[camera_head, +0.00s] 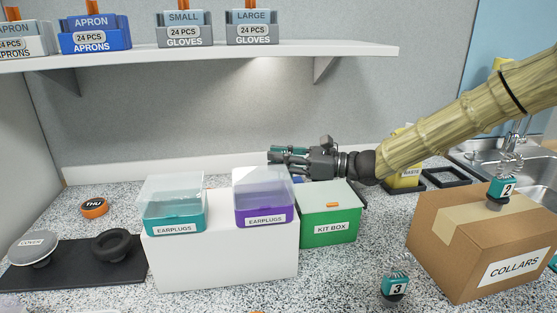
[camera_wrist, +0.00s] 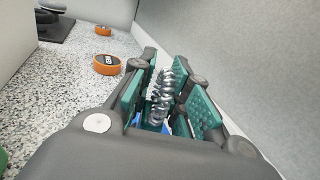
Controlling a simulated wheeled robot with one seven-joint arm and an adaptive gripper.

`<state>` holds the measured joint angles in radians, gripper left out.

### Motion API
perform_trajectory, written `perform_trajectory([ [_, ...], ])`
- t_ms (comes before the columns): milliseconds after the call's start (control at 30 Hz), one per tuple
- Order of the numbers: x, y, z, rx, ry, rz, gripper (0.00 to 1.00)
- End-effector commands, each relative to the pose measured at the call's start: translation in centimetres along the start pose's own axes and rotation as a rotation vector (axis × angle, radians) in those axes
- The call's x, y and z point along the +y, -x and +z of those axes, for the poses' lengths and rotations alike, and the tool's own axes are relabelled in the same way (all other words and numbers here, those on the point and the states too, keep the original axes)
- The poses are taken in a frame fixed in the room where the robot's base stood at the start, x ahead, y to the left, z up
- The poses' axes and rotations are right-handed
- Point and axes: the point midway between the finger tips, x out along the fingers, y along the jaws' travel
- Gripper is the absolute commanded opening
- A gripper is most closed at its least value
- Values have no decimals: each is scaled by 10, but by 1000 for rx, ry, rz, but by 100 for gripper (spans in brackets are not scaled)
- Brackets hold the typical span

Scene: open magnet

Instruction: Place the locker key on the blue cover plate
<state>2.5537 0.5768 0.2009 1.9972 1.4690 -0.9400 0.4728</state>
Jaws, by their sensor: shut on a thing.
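My gripper (camera_head: 276,157) is behind the earplug boxes, near the back wall. In the wrist view my gripper (camera_wrist: 166,82) has its teal pads on either side of a silver coil (camera_wrist: 161,92), shut on it. The coil resembles those on the numbered locker keys; its tag is not readable. A small patch of blue shows below the coil in the wrist view, and a blue bit (camera_head: 298,180) shows under the gripper in the head view. I cannot tell whether this is the cover plate. Locker key 3 (camera_head: 395,288) stands on the counter; locker key 2 (camera_head: 501,190) is on the collars carton.
Teal (camera_head: 174,219) and purple (camera_head: 264,208) earplug boxes stand on a white block (camera_head: 220,262). The green kit box (camera_head: 329,222) and collars carton (camera_head: 475,245) are to the right. Orange discs (camera_wrist: 106,64) lie on the counter. A shelf (camera_head: 220,55) hangs above.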

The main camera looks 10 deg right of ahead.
Motion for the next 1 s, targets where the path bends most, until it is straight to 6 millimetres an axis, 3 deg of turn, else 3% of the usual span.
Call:
perform_trajectory([
  [267,0,-1,-2,-1,0,1,0],
  [300,0,-1,-3,-1,0,1,19],
  [400,0,-1,-2,0,0,1,38],
  [433,0,-1,-2,0,0,1,39],
  [833,0,0,2,0,1,1,39],
  [1000,-1,19,2,-2,0,-1,39],
])
